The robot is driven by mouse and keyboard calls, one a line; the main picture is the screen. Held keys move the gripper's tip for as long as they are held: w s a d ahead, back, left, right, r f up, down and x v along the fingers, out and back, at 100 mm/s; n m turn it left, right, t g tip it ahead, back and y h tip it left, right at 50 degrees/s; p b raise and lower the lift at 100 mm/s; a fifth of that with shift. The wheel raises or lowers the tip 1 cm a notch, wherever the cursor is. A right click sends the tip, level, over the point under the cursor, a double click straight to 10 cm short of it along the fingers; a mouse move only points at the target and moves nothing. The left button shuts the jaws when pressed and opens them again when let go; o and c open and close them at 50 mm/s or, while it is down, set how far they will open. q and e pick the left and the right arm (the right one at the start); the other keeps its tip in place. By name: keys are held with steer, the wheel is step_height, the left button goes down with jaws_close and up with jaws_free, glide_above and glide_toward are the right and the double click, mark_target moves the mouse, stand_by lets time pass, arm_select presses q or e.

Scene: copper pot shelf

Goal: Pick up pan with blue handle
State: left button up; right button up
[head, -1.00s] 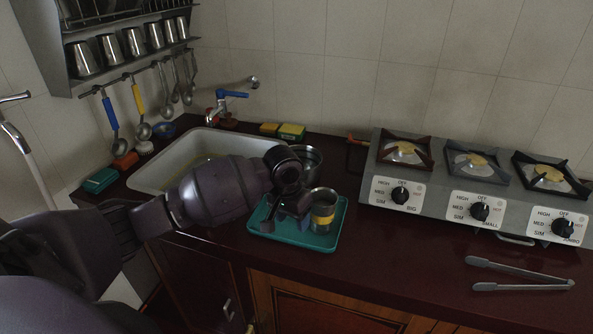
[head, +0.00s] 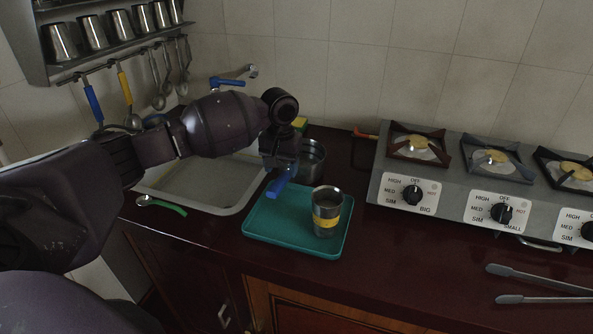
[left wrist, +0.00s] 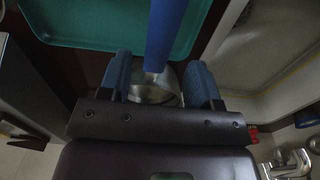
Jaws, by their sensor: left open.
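The pan with blue handle is a metal pan (head: 314,156) behind the teal tray, partly hidden by my left gripper in the head view. Its blue handle (head: 279,183) points toward the front, over the tray's back edge. My left gripper (head: 281,165) is above the handle, pointing down. In the left wrist view, the blue handle (left wrist: 166,35) runs between the two open fingers (left wrist: 160,84), and the pan's metal body (left wrist: 152,92) shows between them. I cannot tell whether the fingers touch the handle. My right gripper is not in view.
A metal cup with a yellow band (head: 326,220) stands on the teal tray (head: 275,232). The sink (head: 235,205) lies left, with a green-handled spoon (head: 165,206) at its front. A stove (head: 450,205) and tongs (head: 540,282) are right. Utensils hang at upper left.

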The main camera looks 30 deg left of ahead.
mark_target(283, 176)
arm_select(q)
steer(key=shift+d+f+b, duration=0.15)
steer(key=shift+f+b, duration=0.4)
steer(key=shift+f, duration=2.65)
steer(key=shift+r, duration=0.15)
jaws_close()
